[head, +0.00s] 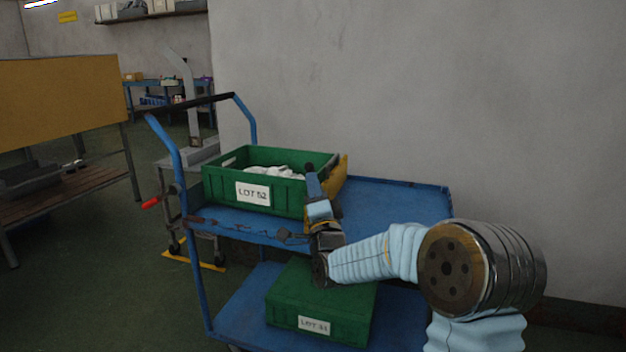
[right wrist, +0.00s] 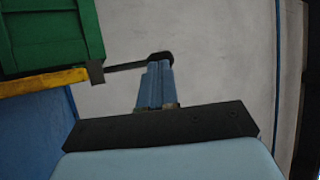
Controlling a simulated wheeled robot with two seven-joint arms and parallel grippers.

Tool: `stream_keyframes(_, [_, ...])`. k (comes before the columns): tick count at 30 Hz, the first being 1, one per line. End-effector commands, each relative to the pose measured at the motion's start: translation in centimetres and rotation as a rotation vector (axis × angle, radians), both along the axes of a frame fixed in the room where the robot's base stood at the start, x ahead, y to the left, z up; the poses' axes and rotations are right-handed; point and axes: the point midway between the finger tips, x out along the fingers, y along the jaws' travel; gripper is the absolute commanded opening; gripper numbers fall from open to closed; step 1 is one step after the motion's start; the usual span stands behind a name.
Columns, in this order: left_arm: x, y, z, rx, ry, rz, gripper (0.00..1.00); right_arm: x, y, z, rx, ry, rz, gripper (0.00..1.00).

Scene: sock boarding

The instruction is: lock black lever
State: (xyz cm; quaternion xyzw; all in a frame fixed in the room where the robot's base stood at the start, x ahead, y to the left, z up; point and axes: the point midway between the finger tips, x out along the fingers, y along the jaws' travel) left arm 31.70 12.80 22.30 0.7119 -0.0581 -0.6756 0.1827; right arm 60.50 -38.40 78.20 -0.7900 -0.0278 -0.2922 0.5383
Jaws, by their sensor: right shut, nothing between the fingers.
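A thin black bar, which looks like the black lever (right wrist: 124,67), shows in the right wrist view. It runs nearly level from a grey block at the green crate's lower corner to the dark tips of my right gripper (right wrist: 158,62). I cannot tell if they touch. In the head view my right gripper (head: 311,180) is shut and empty, pointing up in front of the right end of the green LOT 52 crate (head: 222,187). The lever is not clearly visible there. A yellow plate (head: 343,173) stands at the crate's right end. My left gripper is out of view.
The crate, holding white cloth, stands on the blue cart's top shelf (head: 400,200), whose right part is clear. A green LOT 51 box (head: 300,298) is below. A red-tipped handle (head: 151,203) sticks out left. The wall (head: 450,90) is close behind.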

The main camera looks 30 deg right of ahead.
Motion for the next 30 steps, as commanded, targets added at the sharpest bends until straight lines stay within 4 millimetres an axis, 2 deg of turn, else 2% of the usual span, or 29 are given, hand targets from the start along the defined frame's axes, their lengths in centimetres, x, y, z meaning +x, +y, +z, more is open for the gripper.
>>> stream_keyframes(19, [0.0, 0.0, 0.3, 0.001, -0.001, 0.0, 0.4, 0.6, -0.3, 0.6, 0.016, 0.012, 0.0, 0.0])
stream_keyframes(30, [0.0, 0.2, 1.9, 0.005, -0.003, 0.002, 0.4, 1.2, -1.1, 2.6, 0.177, 0.148, -0.001, 0.0])
